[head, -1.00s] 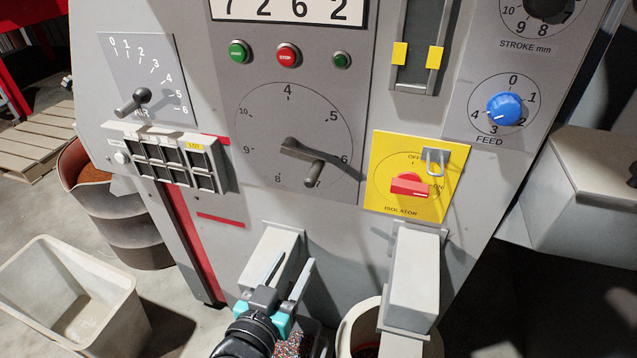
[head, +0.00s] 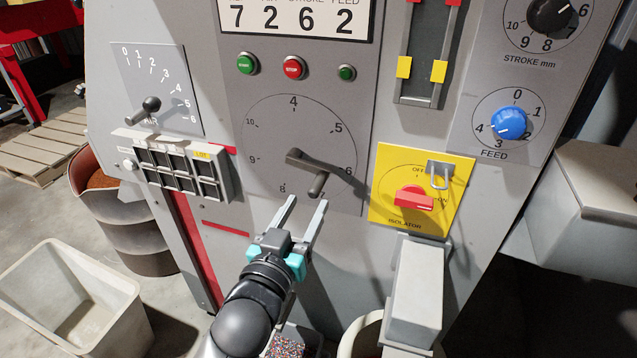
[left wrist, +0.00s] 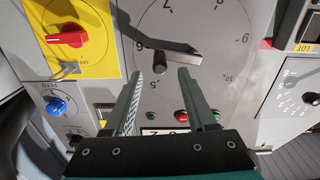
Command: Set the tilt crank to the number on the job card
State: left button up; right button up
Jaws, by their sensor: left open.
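The tilt crank (head: 312,160) is a dark grey arm with a round grip (head: 318,184), on a dial (head: 265,125) numbered around its rim. Its arm points right and slightly down, towards the 6. The grip hides the 7. The job card (head: 290,18) reads 7 2 6 2; its column labels are partly cut off at the top. My left gripper (head: 308,201) is open and empty, just below the grip. In the left wrist view, which is upside down, the grip (left wrist: 160,61) appears between and beyond the open fingertips (left wrist: 160,74). Contact is not visible.
A yellow isolator panel (head: 386,208) with a red switch is right of the dial. A grey box (head: 418,285) juts out below it. A switch bank (head: 178,168) and air lever (head: 150,105) are left. Feed (head: 508,122) and stroke (head: 548,14) knobs are upper right.

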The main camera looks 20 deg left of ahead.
aim_at(318, 184)
pick_arm(q)
jog(key=shift+w+d+b, duration=0.15)
jog(key=shift+w+b, duration=0.2)
jog(key=shift+w, duration=3.55)
jog(key=shift+c, duration=0.3)
grip_shut()
